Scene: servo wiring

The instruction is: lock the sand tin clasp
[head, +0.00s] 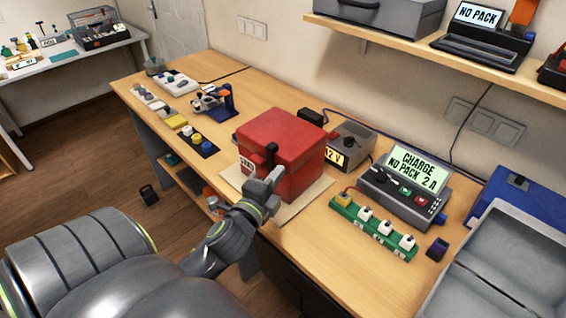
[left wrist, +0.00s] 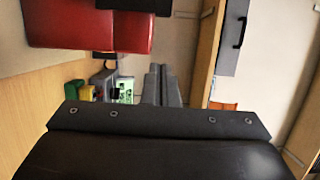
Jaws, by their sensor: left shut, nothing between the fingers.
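The red sand tin (head: 291,130) sits on a pale board on the workbench, its lid down. A white label reading SAND, partly covered, is on its front. The black clasp (head: 271,154) stands upright at the front face near the lid edge; I cannot tell whether it is latched. My left gripper (head: 273,179) is shut and empty just in front of the tin, below the clasp; whether it touches is unclear. In the left wrist view the red tin (left wrist: 75,25) fills the upper left, with a dark part at the top edge. My right gripper is not in view.
A 12 V box (head: 352,142), a charger reading NO PACK (head: 405,185) and a green strip (head: 372,228) stand right of the tin. A grey case (head: 500,265) fills the lower right. Small parts and a blue stand (head: 228,99) lie to the left. A shelf hangs above.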

